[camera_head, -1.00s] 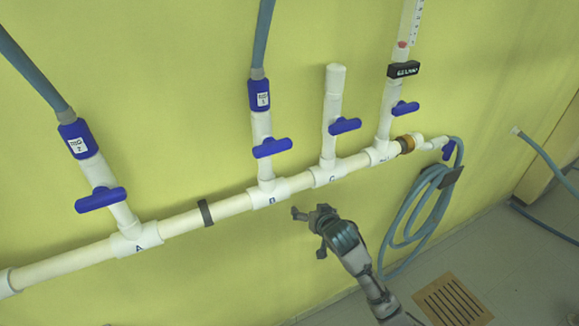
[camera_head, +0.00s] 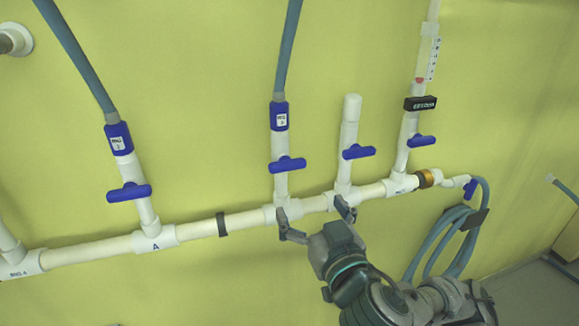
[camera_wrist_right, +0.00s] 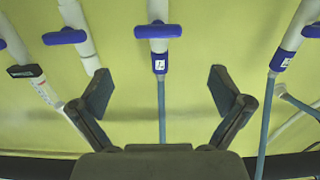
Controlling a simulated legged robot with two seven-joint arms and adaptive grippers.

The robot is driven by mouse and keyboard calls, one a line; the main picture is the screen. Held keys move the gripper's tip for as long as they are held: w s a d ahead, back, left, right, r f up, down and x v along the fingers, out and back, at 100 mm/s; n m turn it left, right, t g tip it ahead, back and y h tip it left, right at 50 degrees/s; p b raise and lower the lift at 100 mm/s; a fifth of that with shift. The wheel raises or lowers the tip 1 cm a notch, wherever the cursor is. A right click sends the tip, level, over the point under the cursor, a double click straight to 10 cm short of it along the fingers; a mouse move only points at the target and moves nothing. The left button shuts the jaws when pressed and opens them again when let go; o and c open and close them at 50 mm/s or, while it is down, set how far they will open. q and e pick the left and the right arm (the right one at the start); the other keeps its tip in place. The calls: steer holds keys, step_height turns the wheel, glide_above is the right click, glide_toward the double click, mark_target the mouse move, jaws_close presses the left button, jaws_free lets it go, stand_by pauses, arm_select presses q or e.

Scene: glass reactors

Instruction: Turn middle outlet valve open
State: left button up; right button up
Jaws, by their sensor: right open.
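The middle valve's blue handle (camera_head: 287,164) sits crosswise on the white riser below a hose with a labelled blue collar (camera_head: 279,116). In the right wrist view the handle (camera_wrist_right: 158,31) lies crosswise near the top centre, beyond the fingertips. My right gripper (camera_head: 314,213) is open and empty, below this handle, with its fingertips overlapping the white main pipe in the head view. In the right wrist view my right gripper (camera_wrist_right: 161,92) has its fingers wide apart on either side of the hose; the handle is not between them. My left gripper is not in view.
Other crosswise blue handles are on the left riser (camera_head: 129,192), the short capped riser (camera_head: 358,152) and the right riser (camera_head: 422,141). The horizontal main pipe (camera_head: 90,252) runs along the yellow wall. A coiled hose (camera_head: 440,240) hangs at right.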

glide_toward(291, 166)
steer(key=w+a, duration=0.3)
steer(key=w, duration=0.2)
steer(key=w+p, duration=0.1)
steer(key=w, duration=0.1)
steer(key=w+d+p, duration=0.1)
steer(key=w, duration=0.1)
steer(key=shift+w+f, duration=0.15)
steer(key=shift+w, duration=0.15)
steer(key=shift+s+a+r, duration=0.15)
steer(key=shift+a+r, duration=0.1)
steer(key=shift+a, duration=0.6)
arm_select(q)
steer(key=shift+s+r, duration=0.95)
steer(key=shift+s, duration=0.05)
arm_select(e)
steer(key=shift+d, duration=0.25)
steer(key=c, duration=0.7)
